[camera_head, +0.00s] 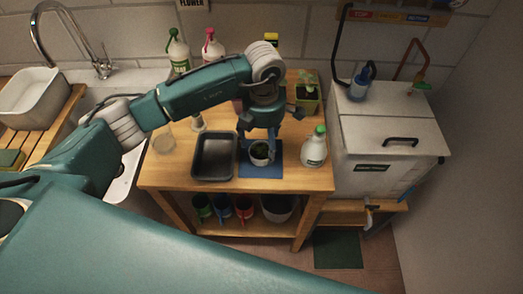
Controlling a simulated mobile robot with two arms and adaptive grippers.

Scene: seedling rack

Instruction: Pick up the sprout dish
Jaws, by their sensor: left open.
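The sprout dish, as far as I can tell, is a small white round dish (260,160) with dark soil and green sprouts. It stands upright on a blue mat (262,172) on the wooden table (230,187). My left gripper (261,141) points down from above, directly at the dish. Its fingers are open, one at each side of the dish's back part. I cannot tell whether they touch it. The gripper hides the back of the dish and part of the mat. My right gripper is not in view.
A dark tray (214,177) lies left of the mat. A white bottle with a green cap (314,150) stands close on the right. A green potted plant (308,98) is behind. A clear glass (163,138) stands left, and a white cabinet (390,140) right.

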